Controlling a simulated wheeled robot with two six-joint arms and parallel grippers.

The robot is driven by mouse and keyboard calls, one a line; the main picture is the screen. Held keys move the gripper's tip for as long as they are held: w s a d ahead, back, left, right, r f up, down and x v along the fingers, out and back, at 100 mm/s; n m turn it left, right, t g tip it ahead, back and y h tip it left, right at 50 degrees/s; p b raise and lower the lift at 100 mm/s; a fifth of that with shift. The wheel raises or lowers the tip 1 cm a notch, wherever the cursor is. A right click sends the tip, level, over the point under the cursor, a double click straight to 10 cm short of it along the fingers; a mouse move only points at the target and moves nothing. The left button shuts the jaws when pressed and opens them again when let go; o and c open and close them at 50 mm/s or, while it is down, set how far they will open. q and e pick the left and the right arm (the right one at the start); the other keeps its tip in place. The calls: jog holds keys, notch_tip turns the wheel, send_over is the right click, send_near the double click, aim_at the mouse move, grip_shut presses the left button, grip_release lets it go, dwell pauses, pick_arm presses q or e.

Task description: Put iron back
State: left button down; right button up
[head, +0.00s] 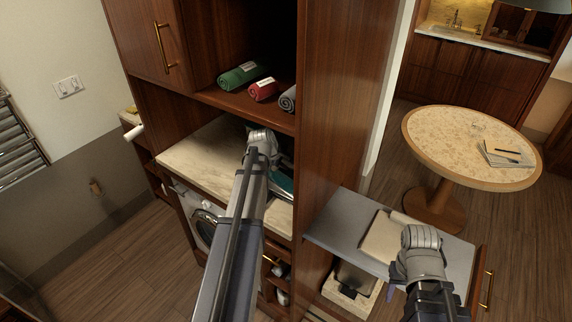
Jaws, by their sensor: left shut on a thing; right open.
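The iron (281,184) shows only as a teal and dark part beside my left arm, at the right end of the marble-like counter inside the tall wooden cabinet. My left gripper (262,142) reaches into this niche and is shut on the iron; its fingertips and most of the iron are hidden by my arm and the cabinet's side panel. I cannot tell whether the iron touches the counter. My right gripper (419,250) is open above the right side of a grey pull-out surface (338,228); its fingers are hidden.
A beige folded item (381,240) lies on the grey surface. Rolled green (239,76), red (263,89) and grey towels sit on the shelf above the niche. A washing machine (204,228) stands below the counter. A round table (455,130) stands behind right.

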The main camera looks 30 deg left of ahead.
dwell(0.3)
pick_arm(q)
jog(key=shift+f, duration=0.2)
jog(key=c, duration=0.6)
grip_release()
jog(key=shift+r, duration=0.1)
jog(key=shift+r, duration=0.2)
jog(key=p+v, duration=0.3)
jog(key=v, duration=0.1)
jog(key=shift+d, duration=0.1)
jog(key=s, duration=1.1)
jog(key=shift+s+a+f+b, duration=0.2)
jog(key=shift+s+f+b, duration=0.1)
jog(key=shift+f, duration=0.2)
jog(key=shift+w, duration=0.1)
